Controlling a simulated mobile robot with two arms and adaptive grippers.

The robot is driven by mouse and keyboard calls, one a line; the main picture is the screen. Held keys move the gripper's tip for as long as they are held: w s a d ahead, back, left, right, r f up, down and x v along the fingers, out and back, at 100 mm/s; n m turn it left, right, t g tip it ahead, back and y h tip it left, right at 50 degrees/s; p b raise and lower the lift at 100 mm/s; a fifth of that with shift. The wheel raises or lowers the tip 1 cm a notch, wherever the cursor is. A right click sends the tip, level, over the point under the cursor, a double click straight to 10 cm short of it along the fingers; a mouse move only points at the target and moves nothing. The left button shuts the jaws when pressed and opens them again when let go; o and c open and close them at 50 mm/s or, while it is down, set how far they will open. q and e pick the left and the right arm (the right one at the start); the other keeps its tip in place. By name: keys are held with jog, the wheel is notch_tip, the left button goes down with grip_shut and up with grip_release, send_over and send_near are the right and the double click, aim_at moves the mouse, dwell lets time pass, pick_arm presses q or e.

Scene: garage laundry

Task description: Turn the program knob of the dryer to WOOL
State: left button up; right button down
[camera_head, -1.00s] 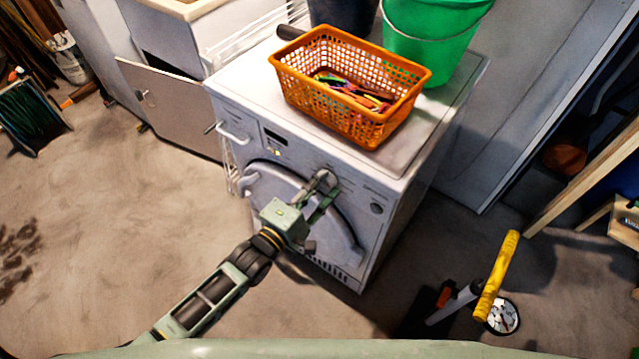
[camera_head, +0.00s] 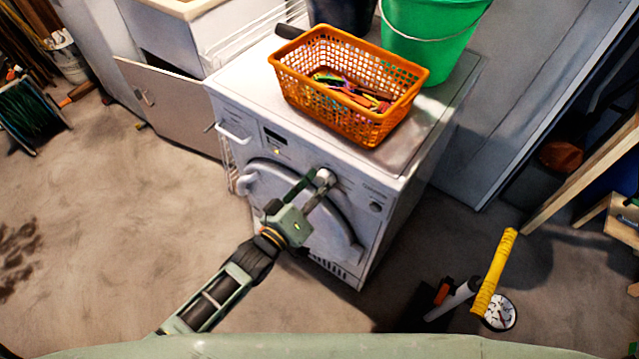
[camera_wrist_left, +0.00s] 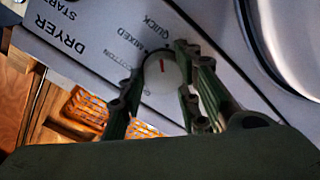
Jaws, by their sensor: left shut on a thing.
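The white dryer (camera_head: 345,262) stands in the middle of the head view with its front panel towards me. Its round pale program knob (camera_head: 325,176) is on the panel above the door. My left gripper (camera_head: 320,181) reaches it, with one finger on each side. In the left wrist view the knob (camera_wrist_left: 164,78) sits between the fingers and shows a short red mark. The labels COTTON, MIXED and QUICK are readable around it; I cannot read WOOL. Which label the mark points at is unclear. My right gripper is out of view.
An orange basket (camera_head: 345,118) with colourful contents and a green bucket (camera_head: 430,45) stand on the dryer. A yellow-handled tool (camera_head: 494,272) is on the floor at right. The floor at left is mostly clear.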

pick_arm(q)
jog(key=m, duration=1.3)
jog(key=shift+s+d+f, duration=0.1)
jog(key=shift+s+d, duration=0.1)
jog(key=shift+d, duration=0.15)
jog(key=shift+f, duration=0.15)
jog(key=o, duration=1)
jog(key=shift+d, duration=0.1)
